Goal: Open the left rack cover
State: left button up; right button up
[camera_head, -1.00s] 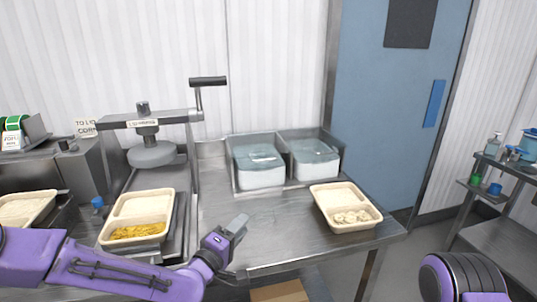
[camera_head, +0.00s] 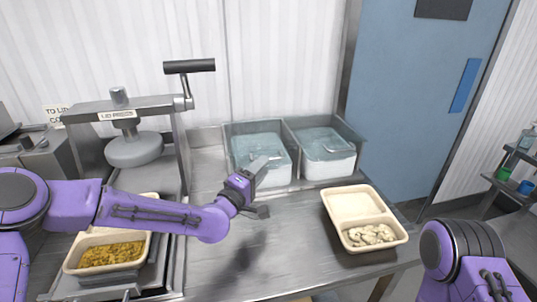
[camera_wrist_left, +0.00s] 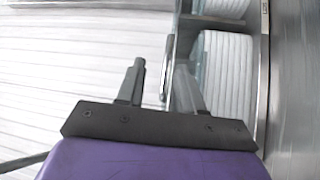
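The left rack cover (camera_head: 258,142) is a clear, bluish lid lying closed over the left white-filled container in the metal rack (camera_head: 226,150). A similar right cover (camera_head: 328,140) is closed over the right container. My left gripper (camera_head: 265,187) is open and empty, in front of the left container and a little above the counter, one finger overlapping the container's front in the picture. In the left wrist view my left gripper (camera_wrist_left: 158,80) has its fingers apart, with a thin bar-like edge showing between them. Whether it touches the cover cannot be told. My right gripper is out of view.
A beige tray with pale food (camera_head: 403,232) stands at the right of the counter. A lid press (camera_head: 135,148) stands at the left, with another tray of yellow food (camera_head: 68,265) below it, partly behind my left arm. The middle counter (camera_head: 285,240) is clear.

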pick_arm(q)
jog(key=w, duration=0.2)
jog(key=w+d, duration=0.1)
jog(key=w, duration=0.1)
jog(key=w+d+p, duration=0.1)
jog(key=shift+w+d+f, duration=0.1)
jog(key=shift+w+f, duration=0.2)
jog(key=shift+w, duration=0.1)
jog(key=shift+s+r, duration=0.25)
jog(key=shift+s, duration=0.1)
grip_shut()
jog(key=shift+r+p, duration=0.4)
jog(key=shift+r, duration=0.05)
jog(key=shift+n+g+y, duration=0.4)
jog(key=shift+n, duration=0.2)
jog(key=r+p, duration=0.1)
jog(key=r, duration=0.1)
jog(key=r+p, duration=0.2)
jog(key=r, duration=0.1)
jog(key=shift+w+r+p, duration=0.3)
jog(key=shift+w+p, duration=0.05)
jog(key=w+a+r+p, duration=0.1)
jog(key=w+r, duration=0.3)
jog(key=r, duration=0.6)
jog(key=shift+w+a+r, duration=0.2)
jog(key=shift+w+a, duration=0.1)
jog(key=shift+a, duration=0.05)
